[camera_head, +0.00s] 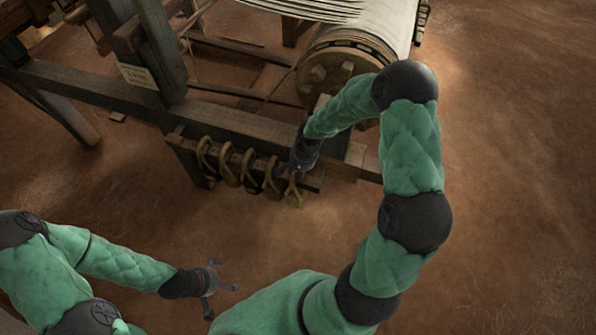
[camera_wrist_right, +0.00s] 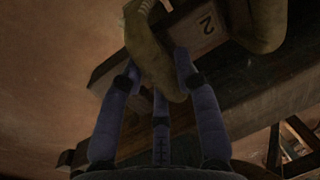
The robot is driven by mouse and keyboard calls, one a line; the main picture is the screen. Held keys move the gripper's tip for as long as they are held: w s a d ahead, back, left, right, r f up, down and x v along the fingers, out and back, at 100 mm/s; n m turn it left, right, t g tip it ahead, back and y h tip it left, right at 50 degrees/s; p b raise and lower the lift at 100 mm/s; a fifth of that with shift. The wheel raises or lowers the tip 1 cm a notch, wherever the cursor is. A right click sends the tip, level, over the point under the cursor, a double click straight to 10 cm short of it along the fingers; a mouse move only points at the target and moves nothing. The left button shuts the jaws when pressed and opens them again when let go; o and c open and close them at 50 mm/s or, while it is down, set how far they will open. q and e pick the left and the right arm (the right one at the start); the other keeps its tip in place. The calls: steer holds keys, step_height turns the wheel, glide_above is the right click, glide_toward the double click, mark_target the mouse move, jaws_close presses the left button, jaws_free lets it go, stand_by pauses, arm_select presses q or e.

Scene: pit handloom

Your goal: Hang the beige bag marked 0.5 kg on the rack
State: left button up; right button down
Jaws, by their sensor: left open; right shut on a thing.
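My right gripper (camera_head: 298,172) is at the right end of the wooden rack (camera_head: 182,143) in the head view. It is shut on a beige-olive bag (camera_head: 294,194), which hangs down in front of the rack. In the right wrist view the fingers (camera_wrist_right: 158,85) close around this bag (camera_wrist_right: 148,50); no 0.5 kg mark is readable on it. Whether the bag hangs on a peg is hidden. Several similar bags (camera_head: 248,170) hang along the rack to the left. My left gripper (camera_head: 217,278) is open and empty over the floor, well away from the rack.
The loom beam (camera_head: 240,122) runs behind the rack, and the cloth roller (camera_head: 345,55) stands beyond. The earthen floor (camera_head: 520,150) at right is clear.

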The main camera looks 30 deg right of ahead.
steer(key=c, duration=0.8)
jaws_free()
steer(key=shift+c, duration=0.2)
steer(key=shift+f, duration=0.1)
step_height(320, 180, up, 12)
steer(key=s+d, duration=0.1)
steer(key=shift+s+d, duration=0.15)
steer(key=shift+s, duration=0.15)
steer(key=shift+f, duration=0.1)
